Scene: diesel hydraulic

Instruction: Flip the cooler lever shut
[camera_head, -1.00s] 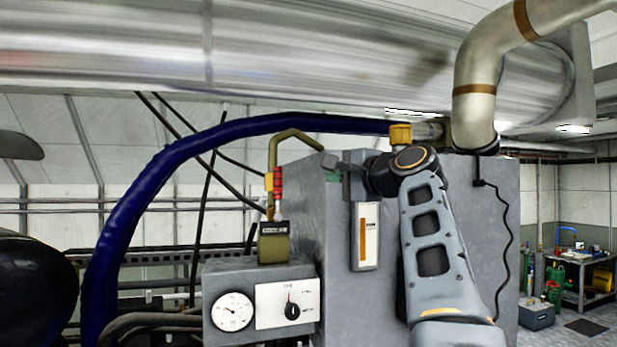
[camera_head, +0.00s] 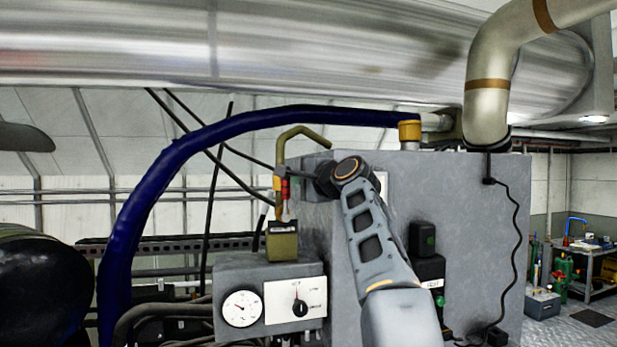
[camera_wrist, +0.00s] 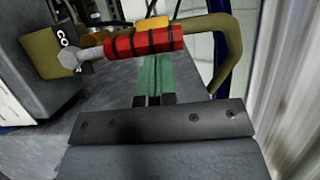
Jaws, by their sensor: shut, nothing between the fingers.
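The cooler lever has a red grip with black bands (camera_head: 285,188) and stands upright beside the olive pipe (camera_head: 279,155) above the olive cooler block (camera_head: 282,243). In the wrist view the red grip (camera_wrist: 143,43) lies across the top of the picture, with a metal shaft and bolt head at its left. My gripper (camera_wrist: 153,62) has its green fingers together, with nothing between them. The fingertips are just below the red grip in that view; whether they touch it I cannot tell. In the head view my gripper (camera_head: 281,170) is at the lever's upper end.
A grey box with a gauge (camera_head: 241,308) and a dial plate (camera_head: 296,303) is below the lever. A large grey cabinet (camera_head: 460,215) stands behind my arm. A thick blue hose (camera_head: 140,205) arches at the left and behind. A large metal duct runs overhead.

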